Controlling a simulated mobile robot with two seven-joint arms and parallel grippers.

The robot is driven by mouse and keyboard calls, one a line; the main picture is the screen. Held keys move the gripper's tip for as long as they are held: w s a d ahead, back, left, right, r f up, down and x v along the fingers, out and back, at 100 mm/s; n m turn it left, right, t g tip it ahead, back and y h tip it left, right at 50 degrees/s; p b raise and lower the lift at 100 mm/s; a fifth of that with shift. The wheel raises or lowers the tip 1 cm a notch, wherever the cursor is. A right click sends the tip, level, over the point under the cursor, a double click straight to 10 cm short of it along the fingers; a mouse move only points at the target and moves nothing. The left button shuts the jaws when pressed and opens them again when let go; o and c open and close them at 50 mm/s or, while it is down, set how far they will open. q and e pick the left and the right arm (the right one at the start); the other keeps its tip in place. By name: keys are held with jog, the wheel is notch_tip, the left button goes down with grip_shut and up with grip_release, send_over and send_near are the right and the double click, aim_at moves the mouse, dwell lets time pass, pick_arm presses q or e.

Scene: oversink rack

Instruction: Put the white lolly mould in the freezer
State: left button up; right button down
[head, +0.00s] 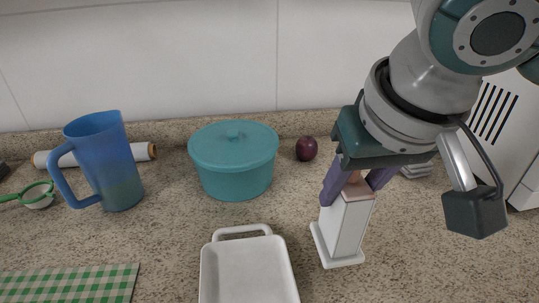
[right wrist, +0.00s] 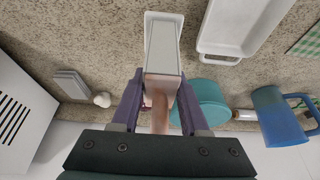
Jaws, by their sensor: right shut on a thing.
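The white lolly mould (head: 347,225) is a tall, narrow white block with a wider flat foot and a pinkish-brown upper part. My right gripper (head: 352,190) is above it, pointing down, with its purple fingers shut on its upper part. In the right wrist view the mould (right wrist: 163,48) extends away from between the two fingers (right wrist: 160,80). It stands nearly upright at the counter; I cannot tell whether its foot touches the surface. No freezer can be made out. My left gripper is not in view.
A white tray (head: 245,232) lies left of the mould. Behind are a teal lidded pot (head: 235,175), a plum-coloured fruit (head: 306,148) and a blue jug (head: 118,170). A white slotted appliance (head: 515,125) stands at right. The counter right of the mould is mostly clear.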

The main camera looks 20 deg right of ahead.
jog(key=shift+f, duration=1.75)
jog(key=shift+f, duration=0.15)
jog(key=shift+c, duration=2.1)
grip_release()
